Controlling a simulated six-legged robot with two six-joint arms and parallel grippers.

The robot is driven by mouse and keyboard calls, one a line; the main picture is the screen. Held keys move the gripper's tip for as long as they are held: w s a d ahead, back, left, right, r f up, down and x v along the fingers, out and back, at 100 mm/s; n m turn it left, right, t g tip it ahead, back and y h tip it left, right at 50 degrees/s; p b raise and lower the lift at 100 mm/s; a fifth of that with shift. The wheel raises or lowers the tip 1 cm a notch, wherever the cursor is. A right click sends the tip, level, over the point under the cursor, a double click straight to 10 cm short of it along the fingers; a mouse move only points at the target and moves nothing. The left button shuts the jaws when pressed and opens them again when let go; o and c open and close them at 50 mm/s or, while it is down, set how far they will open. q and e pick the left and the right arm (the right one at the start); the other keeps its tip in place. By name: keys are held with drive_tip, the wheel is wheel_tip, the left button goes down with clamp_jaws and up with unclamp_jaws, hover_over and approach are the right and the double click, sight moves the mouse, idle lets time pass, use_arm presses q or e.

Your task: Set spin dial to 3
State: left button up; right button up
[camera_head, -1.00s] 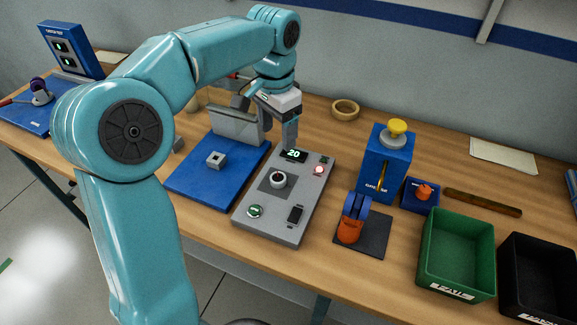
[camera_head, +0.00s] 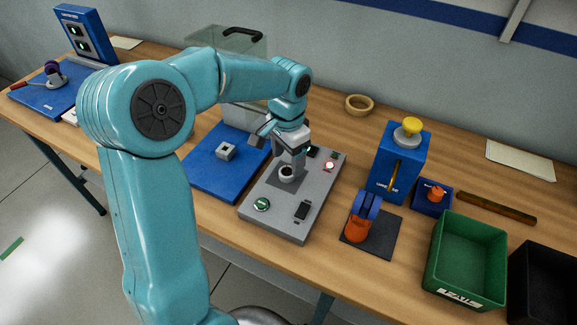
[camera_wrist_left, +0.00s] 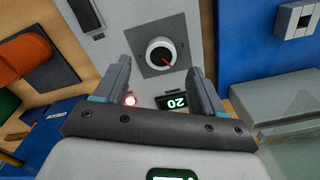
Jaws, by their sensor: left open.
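My left gripper (camera_head: 291,166) is over the dial, fingers pointing down. In the wrist view its two fingers (camera_wrist_left: 158,80) are apart, on either side of the dial's line, with nothing between them. Contact with the dial cannot be told. My right gripper is not in view.
The panel also has a lit red lamp (camera_head: 329,166), a green button (camera_head: 262,204) and a black switch (camera_head: 302,210). A blue plate with a metal block (camera_head: 226,151) lies to the left. A blue press (camera_head: 398,160) and a green bin (camera_head: 465,260) stand to the right.

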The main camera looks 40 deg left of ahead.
sight(288, 170)
use_arm(q)
wheel_tip(288, 170, down, 4)
drive_tip(key=shift+w+a+r, duration=0.1)
drive_tip(key=shift+f, duration=0.2)
drive_tip(key=c, duration=1.1)
drive_tip(key=shift+o, duration=0.2)
